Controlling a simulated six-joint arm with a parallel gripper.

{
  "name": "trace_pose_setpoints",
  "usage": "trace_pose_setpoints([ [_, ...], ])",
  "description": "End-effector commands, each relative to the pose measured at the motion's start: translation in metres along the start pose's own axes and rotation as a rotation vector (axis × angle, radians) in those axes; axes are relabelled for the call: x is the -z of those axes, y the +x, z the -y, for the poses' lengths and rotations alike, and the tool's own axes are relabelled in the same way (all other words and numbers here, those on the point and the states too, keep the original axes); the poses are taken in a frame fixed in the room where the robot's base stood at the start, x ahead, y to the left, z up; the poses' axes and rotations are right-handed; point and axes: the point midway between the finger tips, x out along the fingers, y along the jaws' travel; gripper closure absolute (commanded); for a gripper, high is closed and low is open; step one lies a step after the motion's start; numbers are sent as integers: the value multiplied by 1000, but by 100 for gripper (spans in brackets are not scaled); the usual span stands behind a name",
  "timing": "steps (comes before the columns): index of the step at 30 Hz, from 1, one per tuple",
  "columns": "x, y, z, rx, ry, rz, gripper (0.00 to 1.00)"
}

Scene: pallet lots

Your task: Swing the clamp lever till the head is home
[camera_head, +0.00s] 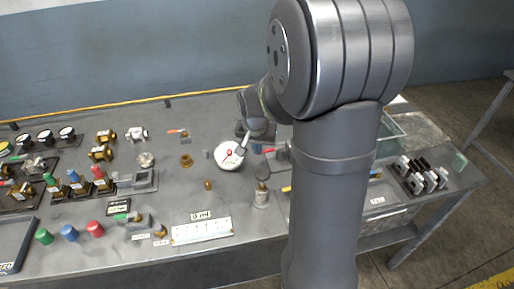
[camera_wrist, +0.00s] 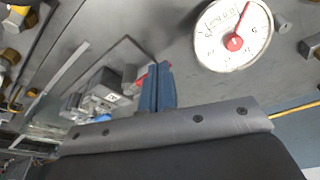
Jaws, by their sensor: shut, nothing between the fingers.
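My gripper (camera_head: 256,148) reaches down over the bench, its two blue fingers pressed together and empty. In the wrist view the shut fingers (camera_wrist: 157,86) stand beside a grey block-like fixture (camera_wrist: 104,84) with a white label, which looks like the clamp. A red lever end (camera_wrist: 142,78) shows right against or just behind the fingers; I cannot tell whether they touch. In the head view the red lever (camera_head: 268,150) is just right of the fingers, and my arm hides most of the fixture. The clamp head cannot be made out.
A white round dial (camera_head: 228,154) with a red hub lies just left of the gripper; it also shows in the wrist view (camera_wrist: 233,36). A dark post (camera_head: 261,192) stands nearer the front edge. Valves, coloured knobs and gauges crowd the left bench. A glass-walled bin is behind my arm.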

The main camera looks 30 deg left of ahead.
Motion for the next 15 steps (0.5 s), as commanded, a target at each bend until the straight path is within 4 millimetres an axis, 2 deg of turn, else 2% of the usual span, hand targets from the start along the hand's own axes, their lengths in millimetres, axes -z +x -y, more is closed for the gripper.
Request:
trace_pose_setpoints([
  [9, 14, 7, 5, -1, 0, 1, 100],
  [15, 14, 8, 5, -1, -1, 0, 100],
])
